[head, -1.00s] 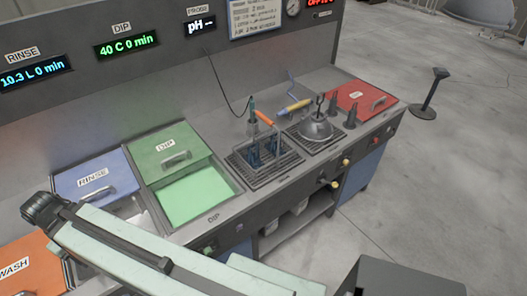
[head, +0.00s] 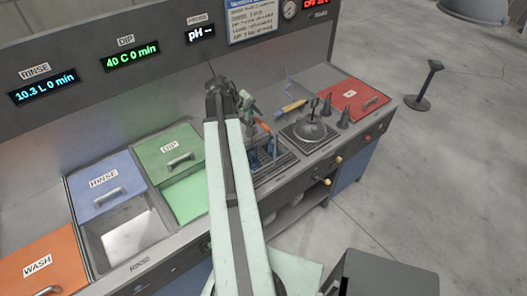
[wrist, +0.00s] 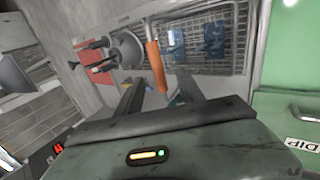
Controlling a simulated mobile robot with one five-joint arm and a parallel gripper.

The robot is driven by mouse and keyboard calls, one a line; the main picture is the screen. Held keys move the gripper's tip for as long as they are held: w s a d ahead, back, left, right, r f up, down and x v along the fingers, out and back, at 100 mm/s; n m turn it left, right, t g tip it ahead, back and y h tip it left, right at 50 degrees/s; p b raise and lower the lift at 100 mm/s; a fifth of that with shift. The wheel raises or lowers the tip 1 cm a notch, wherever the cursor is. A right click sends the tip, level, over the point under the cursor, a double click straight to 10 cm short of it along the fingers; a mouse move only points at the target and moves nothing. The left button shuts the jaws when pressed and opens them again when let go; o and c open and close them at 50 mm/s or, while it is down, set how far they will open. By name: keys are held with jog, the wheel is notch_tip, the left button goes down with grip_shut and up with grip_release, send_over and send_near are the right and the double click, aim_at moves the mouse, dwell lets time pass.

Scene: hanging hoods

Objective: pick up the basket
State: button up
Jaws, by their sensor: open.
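The basket (head: 263,155) stands on a dark grate in the counter, partly hidden behind my arm in the head view.
A grey domed vessel (head: 310,127) and dark bottle-like pieces stand right of the basket. A red lid (head: 352,98) lies farther right. The green basin (head: 186,197) with its DIP lid (head: 170,152) is on the left. A display wall (head: 110,65) rises behind the counter.

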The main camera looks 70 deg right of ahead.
aim_at(262, 123)
jog(key=b+x, duration=0.2)
jog(key=x, duration=0.1)
jog(key=b+x, duration=0.4)
jog(key=x, duration=0.1)
jog(key=shift+s+r, duration=0.1)
jog(key=shift+r, duration=0.1)
grip_shut()
jog(key=shift+d, duration=0.1)
dwell(1.0)
